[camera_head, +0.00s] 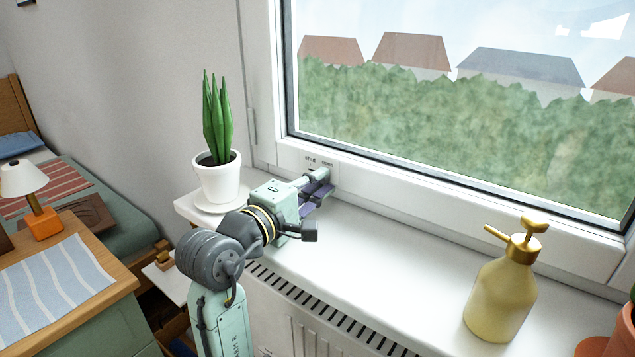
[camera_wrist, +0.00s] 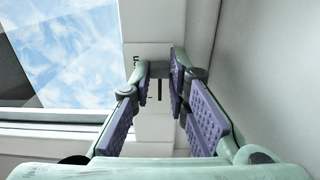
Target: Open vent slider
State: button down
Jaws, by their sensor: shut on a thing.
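The vent slider (camera_wrist: 160,69) is a small grey piece on the white window frame, below the printed words "shut" and "open" (camera_head: 319,162). In the head view my gripper (camera_head: 318,184) reaches the frame just below these words and hides most of the slider. In the wrist view my gripper (camera_wrist: 160,78) has its two purple-padded fingers on either side of the slider, with the tips closed on it. A dark slot shows on the frame beneath the tips. Exactly where the slider sits between the two words is hard to tell.
A potted plant (camera_head: 217,172) in a white pot stands on the sill left of my arm. A yellow pump bottle (camera_head: 502,290) stands on the right of the white sill (camera_head: 390,255). The sill between is clear. The window pane (camera_head: 450,110) is above.

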jog(key=c, duration=1.5)
grip_release()
jog(key=shift+d, duration=0.1)
jog(key=shift+s, duration=0.1)
jog(key=v, duration=1.2)
